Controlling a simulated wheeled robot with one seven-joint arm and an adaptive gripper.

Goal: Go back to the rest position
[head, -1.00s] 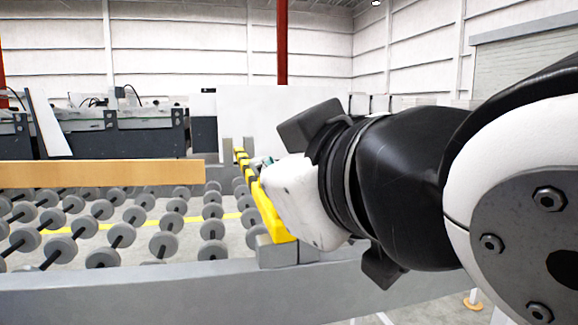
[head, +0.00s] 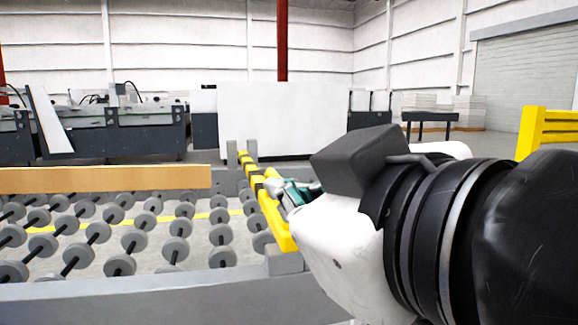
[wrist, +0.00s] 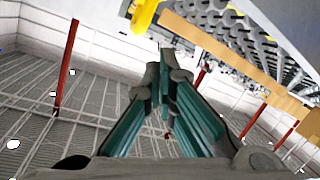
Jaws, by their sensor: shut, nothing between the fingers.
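My gripper (head: 290,192) shows in the head view at the middle right, beside the yellow guide rail of the conveyor. Its white body and my black wrist hide part of the rail and frame. In the wrist view my gripper (wrist: 166,75) has its teal-lined fingers drawn together at the tips, with nothing held between them. The wrist view is tilted and shows the hall wall and ceiling behind the fingers.
The roller conveyor (head: 130,242) fills the lower left, with a grey front frame (head: 150,300). A tan bar (head: 100,179) crosses above the rollers. The yellow guide rail (head: 270,212) stands close to my gripper. A yellow rack (head: 548,132) is at the right. Dark machines stand behind.

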